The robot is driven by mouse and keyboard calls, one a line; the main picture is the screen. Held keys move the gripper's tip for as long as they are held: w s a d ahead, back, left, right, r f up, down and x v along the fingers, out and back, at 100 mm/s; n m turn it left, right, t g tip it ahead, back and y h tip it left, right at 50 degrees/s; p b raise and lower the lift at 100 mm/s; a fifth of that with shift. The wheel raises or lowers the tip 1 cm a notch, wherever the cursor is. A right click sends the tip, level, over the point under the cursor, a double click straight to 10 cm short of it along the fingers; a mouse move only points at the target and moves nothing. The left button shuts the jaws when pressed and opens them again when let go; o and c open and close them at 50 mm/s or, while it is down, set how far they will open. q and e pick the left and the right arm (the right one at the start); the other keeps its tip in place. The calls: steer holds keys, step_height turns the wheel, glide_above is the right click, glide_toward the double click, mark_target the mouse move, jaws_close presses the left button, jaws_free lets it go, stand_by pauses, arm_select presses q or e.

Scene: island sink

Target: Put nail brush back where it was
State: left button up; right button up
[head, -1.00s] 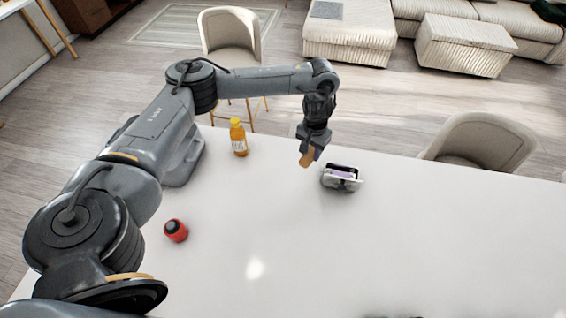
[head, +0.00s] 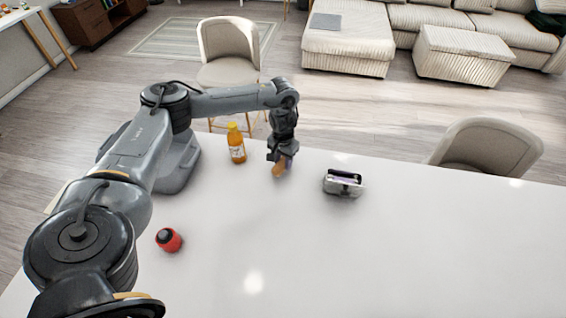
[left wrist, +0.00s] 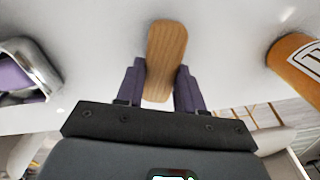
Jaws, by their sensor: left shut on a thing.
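The nail brush (head: 279,169) is a small wooden block with a light brown face. My left gripper (head: 284,158) is shut on it and holds it near the far edge of the white counter. In the left wrist view the brush (left wrist: 166,55) stands out between the two purple-padded fingers (left wrist: 160,85). Its bristles are hidden there. I cannot tell whether the brush touches the counter. My right gripper is not in view.
An orange bottle (head: 236,144) stands left of the brush. A grey-white holder with a dark top (head: 343,184) stands to its right. A red item with a black top (head: 169,240) is at the front left. The counter's (head: 400,260) middle and right are clear.

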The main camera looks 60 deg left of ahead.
mark_target(283, 162)
arm_select(q)
steer(key=shift+f, duration=0.5)
steer(key=shift+f, duration=0.1)
steer(key=o, duration=1)
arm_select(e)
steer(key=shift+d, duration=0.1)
arm_select(q)
steer(key=shift+r, duration=0.4)
step_height(283, 162, up, 4)
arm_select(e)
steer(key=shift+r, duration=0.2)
arm_select(q)
step_height(283, 162, up, 8)
steer(key=p, duration=0.5)
steer(key=shift+f, duration=0.25)
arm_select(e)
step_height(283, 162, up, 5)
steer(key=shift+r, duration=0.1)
